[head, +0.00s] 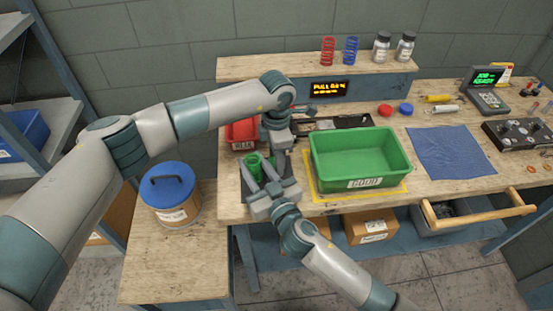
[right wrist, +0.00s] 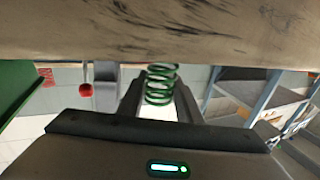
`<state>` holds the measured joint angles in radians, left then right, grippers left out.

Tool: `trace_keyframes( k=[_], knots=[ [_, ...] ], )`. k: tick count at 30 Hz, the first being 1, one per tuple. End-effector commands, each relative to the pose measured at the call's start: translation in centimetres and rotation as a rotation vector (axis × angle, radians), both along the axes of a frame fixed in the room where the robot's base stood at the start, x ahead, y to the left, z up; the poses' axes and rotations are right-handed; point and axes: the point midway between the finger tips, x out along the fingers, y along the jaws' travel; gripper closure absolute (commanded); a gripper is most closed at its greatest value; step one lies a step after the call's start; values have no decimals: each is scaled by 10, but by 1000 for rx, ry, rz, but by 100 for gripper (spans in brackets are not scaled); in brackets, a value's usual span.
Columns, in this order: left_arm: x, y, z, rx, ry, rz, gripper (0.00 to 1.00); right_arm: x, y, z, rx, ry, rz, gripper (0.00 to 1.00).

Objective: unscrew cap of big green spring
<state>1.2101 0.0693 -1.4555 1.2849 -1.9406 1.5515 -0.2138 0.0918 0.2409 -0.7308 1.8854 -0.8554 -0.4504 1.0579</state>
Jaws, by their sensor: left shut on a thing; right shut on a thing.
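A green coil spring (right wrist: 161,86) shows between the two fingers of my right gripper (right wrist: 160,100) in the right wrist view. My right gripper (head: 265,178) is shut on this big green spring at the left end of the bench. In the head view green parts (head: 253,165) show at its fingers, over a dark tray (head: 286,171). My left gripper (head: 277,142) points down just behind and above the right one. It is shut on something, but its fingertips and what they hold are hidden. I cannot make out the cap in either view.
A green bin (head: 361,177) labelled GOOD stands close right of the grippers on a yellow-edged mat. A red bin (head: 241,133) is just behind left. A blue-lidded bucket (head: 171,199) stands on the lower side bench. The blue cloth (head: 452,151) farther right is bare.

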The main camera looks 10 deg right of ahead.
Motion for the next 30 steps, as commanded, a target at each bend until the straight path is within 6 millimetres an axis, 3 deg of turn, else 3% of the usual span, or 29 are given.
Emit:
trace_keyframes(
  k=[4,5,6,7,20,30],
  knots=[
    [0,0,-3,0,0,0,88,0,0,0,0,1,0,100],
    [0,0,-3,0,0,0,54,0,0,0,1,1,0,100],
    [0,0,-3,0,0,0,44,0,0,0,1,1,0,100],
    [0,0,-3,0,0,0,42,0,0,0,1,1,0,100],
    [0,0,3,-1,0,0,42,0,0,0,1,1,1,100],
    [1,0,46,-2,-3,-1,42,0,0,0,1,1,1,100]
  ],
)
